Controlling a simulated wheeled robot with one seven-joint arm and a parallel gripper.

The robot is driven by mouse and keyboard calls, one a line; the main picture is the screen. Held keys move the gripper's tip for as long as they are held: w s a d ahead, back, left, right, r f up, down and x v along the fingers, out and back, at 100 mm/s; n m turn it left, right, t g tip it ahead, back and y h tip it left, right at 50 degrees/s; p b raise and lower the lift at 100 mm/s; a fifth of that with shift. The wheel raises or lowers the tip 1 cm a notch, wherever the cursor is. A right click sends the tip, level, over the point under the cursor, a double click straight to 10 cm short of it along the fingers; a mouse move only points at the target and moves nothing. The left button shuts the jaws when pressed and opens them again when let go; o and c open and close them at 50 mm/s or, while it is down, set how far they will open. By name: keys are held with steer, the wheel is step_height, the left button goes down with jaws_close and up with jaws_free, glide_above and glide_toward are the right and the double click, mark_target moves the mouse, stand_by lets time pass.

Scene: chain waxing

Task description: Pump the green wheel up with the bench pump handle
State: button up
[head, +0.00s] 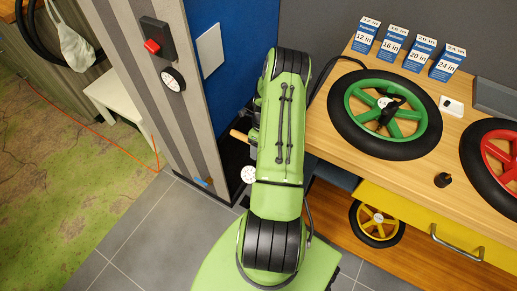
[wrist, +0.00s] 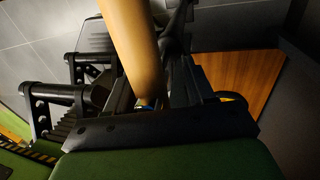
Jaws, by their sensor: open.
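The green wheel (head: 351,105) lies flat on the wooden bench, with a black fitting (head: 388,110) over its hub. A black hose (head: 340,60) loops from behind my arm towards the wheel; I cannot tell whether it is attached. The tan wooden pump handle (head: 238,136) sticks out left of my arm. In the wrist view the handle (wrist: 130,35) runs large and close, down between the fingers of my open gripper (wrist: 140,75). I cannot tell whether the fingers touch it.
A red wheel (head: 488,150) lies at the bench's right, and a yellow wheel (head: 377,222) is on the lower shelf. Size boxes (head: 408,50) stand at the back. A striped panel with a red button (head: 152,46) stands close left of my arm. White dials (head: 248,174) show nearby.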

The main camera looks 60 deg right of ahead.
step_height(320, 180, up, 15)
steer(key=d+p, duration=0.3)
steer(key=shift+w+f, duration=0.15)
